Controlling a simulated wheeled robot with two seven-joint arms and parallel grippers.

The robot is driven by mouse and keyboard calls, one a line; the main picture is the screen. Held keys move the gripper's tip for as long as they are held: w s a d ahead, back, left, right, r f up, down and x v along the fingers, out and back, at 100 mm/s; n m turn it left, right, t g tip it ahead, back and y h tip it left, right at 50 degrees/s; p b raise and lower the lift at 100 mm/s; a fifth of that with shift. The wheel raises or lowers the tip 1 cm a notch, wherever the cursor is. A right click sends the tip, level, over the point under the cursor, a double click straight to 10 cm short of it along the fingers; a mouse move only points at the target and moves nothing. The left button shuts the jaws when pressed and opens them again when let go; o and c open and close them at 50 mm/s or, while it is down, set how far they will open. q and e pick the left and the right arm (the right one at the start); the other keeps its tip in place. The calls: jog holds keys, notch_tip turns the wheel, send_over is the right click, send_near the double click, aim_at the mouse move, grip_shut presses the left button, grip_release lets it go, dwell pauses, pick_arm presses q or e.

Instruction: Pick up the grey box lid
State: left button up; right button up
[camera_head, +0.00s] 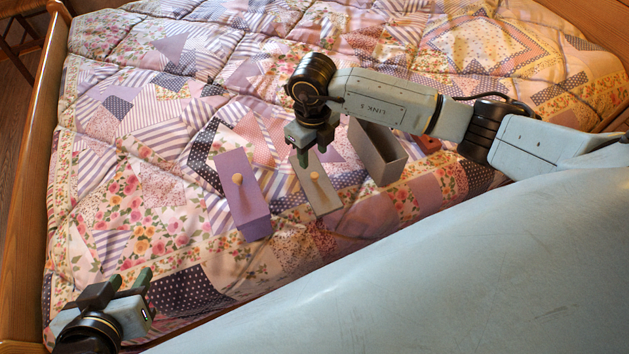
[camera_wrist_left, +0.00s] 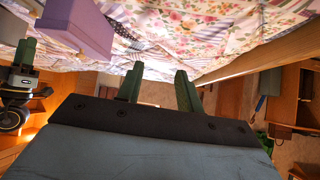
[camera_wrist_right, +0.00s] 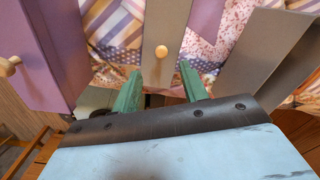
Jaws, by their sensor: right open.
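The grey box lid (camera_head: 326,201) lies flat on the quilt with a round wooden knob (camera_head: 314,176) on top. It also shows in the right wrist view (camera_wrist_right: 153,25), its knob (camera_wrist_right: 161,52) in line with the gap between the fingers. My right gripper (camera_head: 303,158) is open and points down above the lid's far end; nothing is between its fingers (camera_wrist_right: 161,80). The open grey box (camera_head: 383,168) stands right of the lid, partly hidden by my right arm. My left gripper (camera_head: 132,284) is open and empty at the bed's near left edge.
A purple box (camera_head: 255,225) with a knobbed purple lid (camera_head: 233,170) sits just left of the grey lid. A reddish object (camera_head: 428,143) is partly hidden beyond the grey box. The quilt (camera_head: 110,190) is clear to the left. A wooden bed rail (camera_head: 28,200) bounds that side.

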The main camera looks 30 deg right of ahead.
aim_at(314, 175)
notch_tip(314, 175, down, 3)
jog(key=shift+f+b, duration=0.1)
jog(key=shift+b, duration=0.4)
notch_tip(314, 175, down, 2)
jog(key=shift+s+b, duration=0.1)
jog(key=shift+b, duration=0.6)
notch_tip(314, 175, down, 3)
jog(key=shift+d+r+b, duration=0.1)
jog(key=shift+r+b, duration=0.1)
jog(key=shift+b, duration=0.45)
jog(key=shift+f, duration=0.1)
grip_shut()
pick_arm(q)
jog(key=w+d+r+t+h, duration=0.2)
jog(key=r+t, duration=0.3)
jog(key=r, duration=0.2)
jog(key=w+d+r+t+h, duration=0.2)
jog(key=r+t, duration=0.3)
jog(key=r, duration=0.3)
jog(key=shift+w+m+t, duration=0.25)
jog(key=shift+m+t, duration=0.05)
jog(key=shift+t, duration=0.1)
jog(key=shift+d, duration=0.1)
